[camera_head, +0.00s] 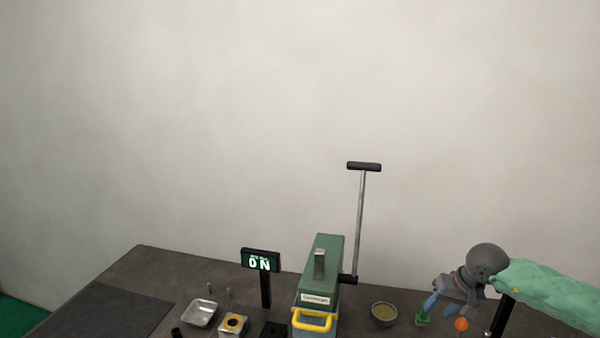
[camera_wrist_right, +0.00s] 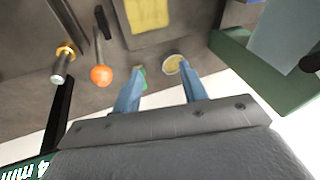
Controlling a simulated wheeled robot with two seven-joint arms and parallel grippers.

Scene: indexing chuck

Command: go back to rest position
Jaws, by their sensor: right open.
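My right gripper (camera_head: 434,304) is above the right part of the table in the head view, its arm in a green padded sleeve. In the right wrist view its two blue fingers (camera_wrist_right: 162,88) are spread apart with nothing held between them. A small green object (camera_wrist_right: 141,72) and a small round dish-like item (camera_wrist_right: 173,64) show beyond the fingertips. An orange ball knob (camera_head: 461,324) is just below the gripper; it also shows in the right wrist view (camera_wrist_right: 101,75). My left gripper is in neither view.
A green machine (camera_head: 322,258) with a yellow handle and a tall lever (camera_head: 359,220) stands mid-table. A bowl (camera_head: 383,314) is between it and my gripper. Space above is free.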

